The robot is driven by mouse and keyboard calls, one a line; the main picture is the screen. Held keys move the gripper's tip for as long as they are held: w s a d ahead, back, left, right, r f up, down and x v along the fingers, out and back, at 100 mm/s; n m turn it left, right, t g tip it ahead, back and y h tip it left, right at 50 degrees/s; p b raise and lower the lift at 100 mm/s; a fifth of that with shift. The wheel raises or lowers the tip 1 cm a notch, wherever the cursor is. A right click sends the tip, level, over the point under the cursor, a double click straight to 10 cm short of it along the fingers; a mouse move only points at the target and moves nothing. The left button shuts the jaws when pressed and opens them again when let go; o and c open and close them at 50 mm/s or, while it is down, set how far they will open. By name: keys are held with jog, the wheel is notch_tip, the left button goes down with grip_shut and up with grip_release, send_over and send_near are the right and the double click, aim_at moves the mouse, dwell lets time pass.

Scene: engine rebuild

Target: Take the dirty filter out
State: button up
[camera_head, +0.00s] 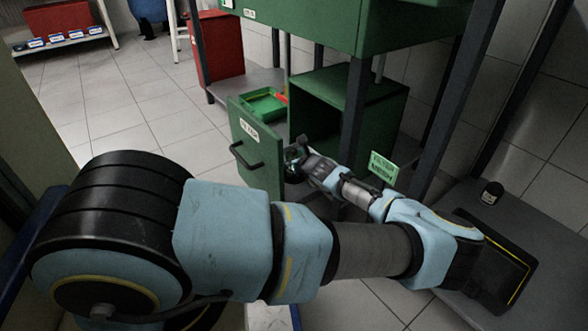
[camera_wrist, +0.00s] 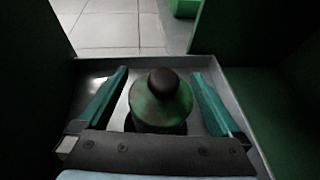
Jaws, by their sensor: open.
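A round, dirty-green filter (camera_wrist: 161,104) with a dark knob on top stands in a shallow grey tray (camera_wrist: 235,72) in the wrist view. My gripper (camera_wrist: 160,74) is open, with one teal finger on each side of the filter. Gaps show between the fingers and the filter. Its lower part is hidden behind my gripper's palm. In the head view my gripper (camera_head: 294,160) is at the front of an open green cabinet (camera_head: 345,88). The filter cannot be made out there.
Dark posts and a small green sign (camera_head: 383,167) are close to my arm. Tiled floor lies clear at left.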

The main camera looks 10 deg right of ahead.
jog(key=c, duration=1.5)
